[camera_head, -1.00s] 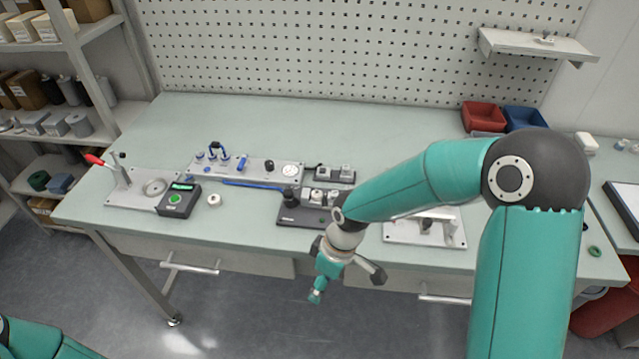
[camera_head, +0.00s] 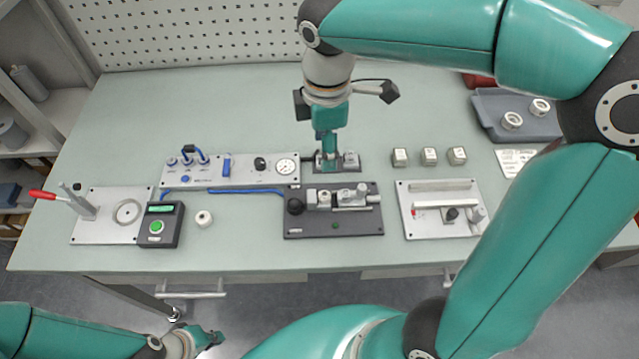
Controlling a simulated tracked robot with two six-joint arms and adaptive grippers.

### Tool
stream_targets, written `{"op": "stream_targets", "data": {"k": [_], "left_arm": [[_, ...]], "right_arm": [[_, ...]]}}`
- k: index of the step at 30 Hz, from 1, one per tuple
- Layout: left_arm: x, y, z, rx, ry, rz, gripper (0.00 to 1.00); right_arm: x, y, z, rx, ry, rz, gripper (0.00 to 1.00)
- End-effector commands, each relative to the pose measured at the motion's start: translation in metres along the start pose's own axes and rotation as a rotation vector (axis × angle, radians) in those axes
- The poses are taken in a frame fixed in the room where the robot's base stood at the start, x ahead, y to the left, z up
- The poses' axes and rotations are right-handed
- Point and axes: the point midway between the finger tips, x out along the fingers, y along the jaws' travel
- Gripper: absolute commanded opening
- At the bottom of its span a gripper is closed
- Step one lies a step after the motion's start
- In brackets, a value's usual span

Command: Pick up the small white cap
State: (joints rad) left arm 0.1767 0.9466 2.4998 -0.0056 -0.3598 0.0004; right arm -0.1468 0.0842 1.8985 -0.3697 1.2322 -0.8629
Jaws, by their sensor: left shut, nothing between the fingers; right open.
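My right gripper (camera_head: 327,160) points down at the small dark holder (camera_head: 358,170) near the table's middle. The holder carries small light pieces (camera_head: 350,159), partly hidden by the fingers. The fingertips are too small to tell whether they touch a piece. A small white round piece with a dark centre (camera_head: 204,218) lies alone on the table, right of the green-button box. It may be the small white cap, but I cannot tell for sure. My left gripper (camera_head: 215,338) is shut and empty, low at the left, in front of the table.
A black fixture (camera_head: 334,231) stands in front of the holder. A gauge panel (camera_head: 230,172) and a red-handled press plate (camera_head: 92,232) are to the left. Several light cubes (camera_head: 428,156), a metal fixture (camera_head: 440,233) and a grey tray (camera_head: 490,103) with white rings are to the right.

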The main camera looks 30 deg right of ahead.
Motion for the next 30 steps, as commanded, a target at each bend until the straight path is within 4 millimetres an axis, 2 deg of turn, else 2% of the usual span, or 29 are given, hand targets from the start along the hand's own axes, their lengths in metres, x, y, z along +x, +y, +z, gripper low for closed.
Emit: {"op": "stream_targets", "data": {"k": [12, 15, 23, 30], "left_arm": [[0.000, 0.000, -0.001, 0.000, 0.001, 0.000, 0.00], [0.000, 0.000, -0.001, 0.000, 0.001, 0.000, 0.00], [-0.002, 0.001, -0.001, 0.000, 0.001, 0.000, 0.00], [-0.006, 0.002, -0.001, 0.000, 0.001, 0.000, 0.00]], "right_arm": [[0.086, -0.001, 0.002, 0.007, -0.003, -0.007, 0.59], [0.099, 0.000, 0.002, 0.007, -0.002, -0.006, 0.59], [0.114, -0.001, 0.003, 0.007, -0.002, -0.006, 0.59], [0.148, -0.002, 0.005, 0.007, -0.002, -0.008, 0.59]]}}
